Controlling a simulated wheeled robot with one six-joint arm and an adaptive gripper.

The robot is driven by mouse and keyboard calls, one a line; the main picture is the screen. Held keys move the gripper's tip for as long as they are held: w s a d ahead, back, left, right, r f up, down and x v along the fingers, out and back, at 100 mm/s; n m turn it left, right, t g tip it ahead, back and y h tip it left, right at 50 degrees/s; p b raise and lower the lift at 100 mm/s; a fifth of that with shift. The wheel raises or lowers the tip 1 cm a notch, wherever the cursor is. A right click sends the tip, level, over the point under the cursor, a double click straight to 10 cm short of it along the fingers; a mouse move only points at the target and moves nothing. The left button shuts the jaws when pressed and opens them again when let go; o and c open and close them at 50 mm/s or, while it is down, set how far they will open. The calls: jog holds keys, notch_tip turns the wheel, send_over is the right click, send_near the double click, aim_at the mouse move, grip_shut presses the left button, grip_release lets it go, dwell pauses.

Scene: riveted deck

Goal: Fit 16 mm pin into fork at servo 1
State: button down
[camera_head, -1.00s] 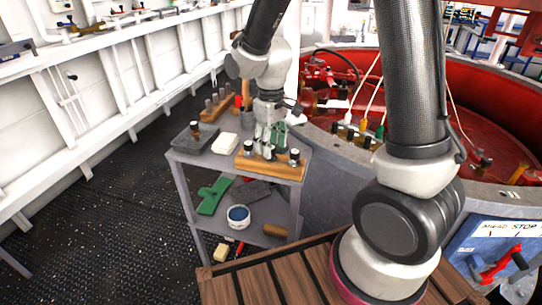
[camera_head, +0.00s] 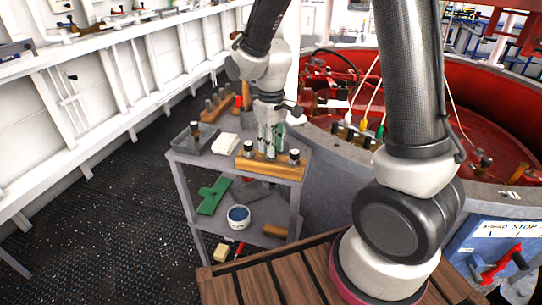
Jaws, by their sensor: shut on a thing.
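My gripper (camera_head: 271,140) points down over the wooden pin block (camera_head: 270,168) on the top shelf of a grey cart. It is shut on a pin, mostly hidden between the fingers, at the block's middle place. I cannot tell whether the pin is still seated in the block. One dark-topped pin (camera_head: 249,147) stands left of the fingers and another (camera_head: 294,156) stands right of them. Pin sizes cannot be read. The red well (camera_head: 465,140) behind holds brass and dark fittings; I cannot tell which is the fork at servo 1.
The grey cart (camera_head: 182,180) also carries a dark tray (camera_head: 188,140), a pale block (camera_head: 226,144) and a longer wooden rack (camera_head: 216,107). Its lower shelf holds a green piece (camera_head: 213,195) and a pot (camera_head: 238,217). The well's grey rim stands close behind the cart.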

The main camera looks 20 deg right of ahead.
jog(key=shift+r, duration=2.55)
jog(key=shift+s, duration=0.1)
